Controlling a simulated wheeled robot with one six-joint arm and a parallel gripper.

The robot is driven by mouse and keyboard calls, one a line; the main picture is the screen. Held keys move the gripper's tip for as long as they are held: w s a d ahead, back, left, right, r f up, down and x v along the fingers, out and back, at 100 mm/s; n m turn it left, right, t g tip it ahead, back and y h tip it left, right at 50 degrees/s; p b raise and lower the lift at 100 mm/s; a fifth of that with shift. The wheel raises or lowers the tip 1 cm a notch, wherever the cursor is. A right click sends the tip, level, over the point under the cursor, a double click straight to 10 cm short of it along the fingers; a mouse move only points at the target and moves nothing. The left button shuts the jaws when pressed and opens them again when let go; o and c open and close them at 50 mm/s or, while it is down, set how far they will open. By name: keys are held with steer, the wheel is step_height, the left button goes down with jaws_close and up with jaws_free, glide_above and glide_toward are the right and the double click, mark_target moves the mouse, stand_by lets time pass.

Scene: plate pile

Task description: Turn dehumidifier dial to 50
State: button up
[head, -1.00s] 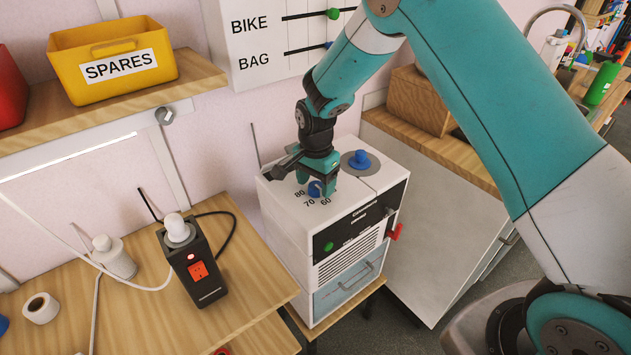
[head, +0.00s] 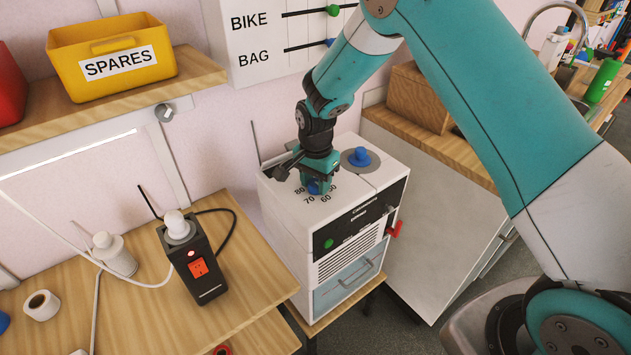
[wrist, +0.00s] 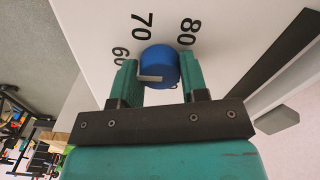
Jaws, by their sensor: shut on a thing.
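The dehumidifier (head: 340,225) is a white box with a black front panel. Its blue dial (wrist: 158,66) has a white mark and sits on the top face, with 60, 70 and 80 printed around it in the wrist view. In the head view the dial (head: 313,188) is partly hidden by my gripper, and a label to its right is partly covered. My gripper (wrist: 160,82) points down with its teal fingers shut on the dial, one on each side. I cannot tell exactly which number the white mark points at.
A second blue knob (head: 360,156) on a grey disc stands behind right on the same top. A green button (head: 328,244) and a red part (head: 396,229) are on the front and side. A wooden table (head: 150,310) with a black socket box (head: 195,265) is at left.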

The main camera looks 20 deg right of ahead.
mark_target(316, 182)
steer(key=n, duration=0.5)
steer(key=shift+n+b, duration=0.3)
steer(key=shift+b, duration=0.1)
steer(key=n, duration=0.5)
steer(key=shift+b, duration=0.3)
steer(key=shift+n, duration=0.4)
steer(key=o, duration=0.9)
steer(key=shift+r, duration=0.1)
step_height(316, 182, up, 17)
steer(key=shift+r+b, duration=0.15)
steer(key=shift+b, duration=0.9)
